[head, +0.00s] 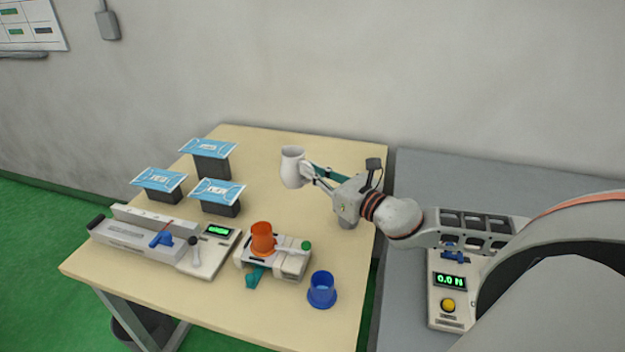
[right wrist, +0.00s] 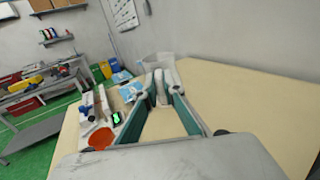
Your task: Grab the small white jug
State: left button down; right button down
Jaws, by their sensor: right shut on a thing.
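The small white jug (head: 293,168) is upright at the far middle part of the beige table (head: 330,285). My right gripper (head: 309,174) reaches it from the right and is shut on its right side, where the fingers hide part of it. I cannot tell whether its base touches the table. In the right wrist view my right gripper (right wrist: 161,82) has its fingertips close together, with the pale jug (right wrist: 156,60) just beyond them, partly hidden. My left gripper is not in view.
Several blue mask packs on dark stands (head: 209,150) are left of the jug. A sealing device (head: 150,243), an orange cup (head: 262,240) on a white device and a blue cup (head: 321,290) stand nearer. A grey table (head: 480,178) adjoins right. The wall is behind.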

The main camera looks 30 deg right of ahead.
jog(key=shift+r+p, duration=0.5)
jog(key=shift+r, duration=3)
